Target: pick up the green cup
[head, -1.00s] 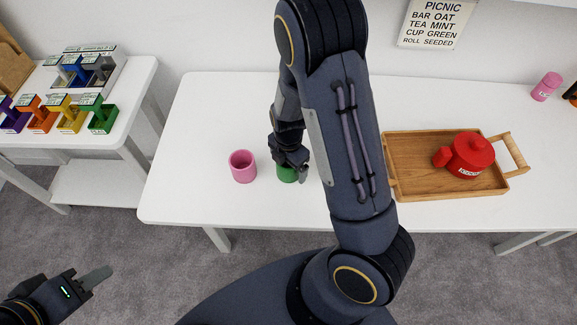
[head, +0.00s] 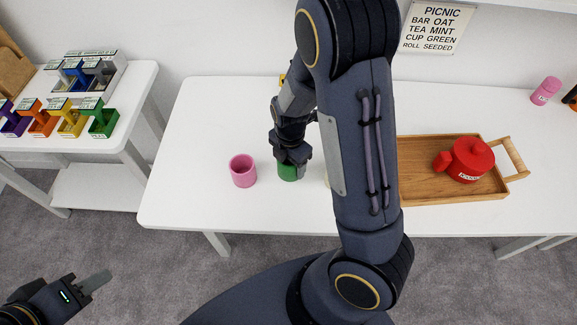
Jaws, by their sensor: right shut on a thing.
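The green cup (head: 288,173) stands on the white table (head: 215,120), left of the middle. My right gripper (head: 290,158) is over it from above and shut on it. The gripper hides the cup's upper part and rim. I cannot tell whether the cup is clear of the tabletop. My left gripper (head: 95,283) is low at the bottom left, over the floor and away from the table. Only one finger shows clearly, so its opening cannot be told.
A pink cup (head: 243,171) stands just left of the green cup. A wooden tray (head: 420,165) with a red pot (head: 468,160) is to the right. A sign (head: 436,27) lists picnic items. My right arm hides the table's middle.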

